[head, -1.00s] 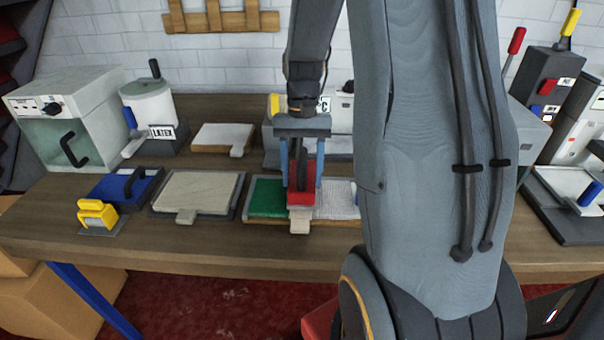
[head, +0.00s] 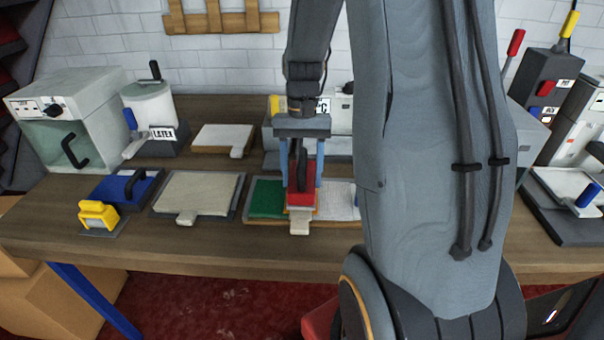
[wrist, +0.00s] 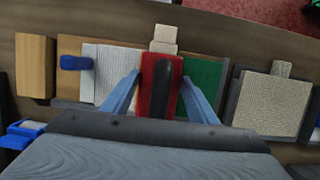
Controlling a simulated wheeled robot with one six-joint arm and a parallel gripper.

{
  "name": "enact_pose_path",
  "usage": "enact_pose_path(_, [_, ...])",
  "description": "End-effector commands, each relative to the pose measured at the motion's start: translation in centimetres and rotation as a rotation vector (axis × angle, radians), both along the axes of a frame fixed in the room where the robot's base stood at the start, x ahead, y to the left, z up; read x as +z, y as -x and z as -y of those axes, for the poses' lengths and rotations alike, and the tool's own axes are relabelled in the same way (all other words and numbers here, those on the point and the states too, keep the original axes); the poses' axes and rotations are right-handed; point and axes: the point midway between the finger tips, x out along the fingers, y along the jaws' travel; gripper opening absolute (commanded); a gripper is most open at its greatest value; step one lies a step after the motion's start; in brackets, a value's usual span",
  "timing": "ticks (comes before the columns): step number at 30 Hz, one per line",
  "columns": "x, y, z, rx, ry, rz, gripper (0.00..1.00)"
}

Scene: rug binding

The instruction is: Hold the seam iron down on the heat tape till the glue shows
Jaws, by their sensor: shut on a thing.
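The seam iron (head: 301,197) has a red body and a black upright handle. It sits on the seam between a green rug piece (head: 267,198) and a whitish rug piece (head: 338,200), and looks to rest flat there. My gripper (head: 302,183) is shut on the iron from above, with a blue finger on each side. A thin orange edge shows along the iron's base in the head view. The heat tape is mostly hidden under the iron; a pale tab (head: 300,226) sticks out at the front. The wrist view shows the red iron (wrist: 160,88) between the fingers.
A latex pot (head: 150,105) and a white oven-like box (head: 65,115) stand behind. My arm hides the bench's right middle.

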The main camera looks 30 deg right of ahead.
Motion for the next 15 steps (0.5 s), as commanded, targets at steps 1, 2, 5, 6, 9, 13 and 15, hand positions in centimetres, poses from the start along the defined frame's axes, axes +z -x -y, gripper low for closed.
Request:
enact_pose_path(1, [0.7,-0.1,0.0,0.000,0.001,0.004,0.29])
enact_pose_path(2, [0.9,-0.1,0.0,0.000,0.001,0.004,0.29])
enact_pose_path(5, [1.6,-0.1,0.1,-0.001,0.001,0.005,0.29])
enact_pose_path(6, [1.9,-0.1,0.1,-0.001,0.001,0.005,0.29])
enact_pose_path(9, [2.5,-0.1,0.1,-0.001,0.002,0.006,0.29])
enact_pose_path(13, [3.3,-0.1,0.1,0.000,0.001,0.005,0.29])
enact_pose_path(15, [3.7,-0.1,0.1,0.000,0.001,0.005,0.29])
